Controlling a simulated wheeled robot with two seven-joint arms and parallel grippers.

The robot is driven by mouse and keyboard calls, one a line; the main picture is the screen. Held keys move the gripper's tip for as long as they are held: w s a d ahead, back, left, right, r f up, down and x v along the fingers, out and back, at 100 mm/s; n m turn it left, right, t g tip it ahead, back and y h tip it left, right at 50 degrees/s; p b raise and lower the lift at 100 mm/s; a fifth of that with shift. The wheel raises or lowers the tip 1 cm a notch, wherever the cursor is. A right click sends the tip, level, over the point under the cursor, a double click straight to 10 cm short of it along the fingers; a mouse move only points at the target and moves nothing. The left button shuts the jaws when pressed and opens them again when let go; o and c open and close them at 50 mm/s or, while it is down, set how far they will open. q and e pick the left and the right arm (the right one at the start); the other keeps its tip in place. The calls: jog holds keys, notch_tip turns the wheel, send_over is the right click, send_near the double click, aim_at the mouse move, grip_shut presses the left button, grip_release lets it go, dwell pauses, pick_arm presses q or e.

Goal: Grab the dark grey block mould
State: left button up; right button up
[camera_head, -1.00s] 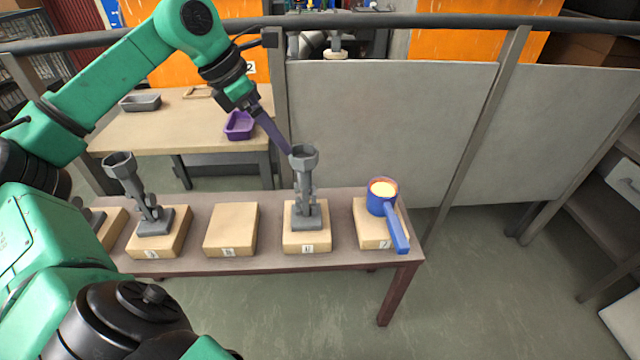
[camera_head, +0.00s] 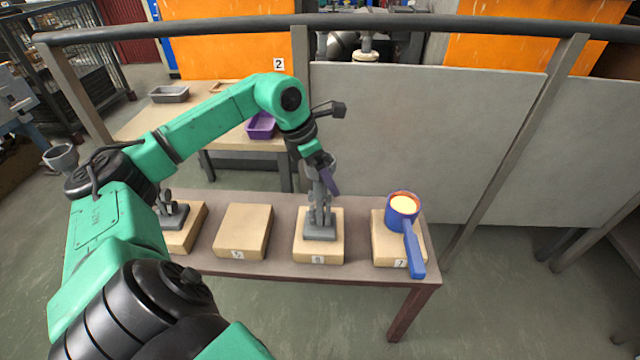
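A dark grey mould (camera_head: 320,220) stands upright on a wooden block, with a square base and a stem; its cup top is partly hidden by my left gripper. A second grey mould (camera_head: 173,218) stands on a block further left, mostly hidden behind my arm. A grey cup (camera_head: 61,157) shows left of my arm. I cannot tell for certain which is the named block mould. My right gripper is not in view.
A blue ladle (camera_head: 404,206) with glowing contents rests on the rightmost block. One block (camera_head: 243,232) is bare. A grey tray (camera_head: 169,94) and a purple tray (camera_head: 261,126) sit on the back table. A rail and grey panels (camera_head: 420,130) stand behind the bench.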

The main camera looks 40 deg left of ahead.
pick_arm(q)
jog(key=c, duration=1.5)
grip_shut()
jog(key=shift+r, duration=0.1)
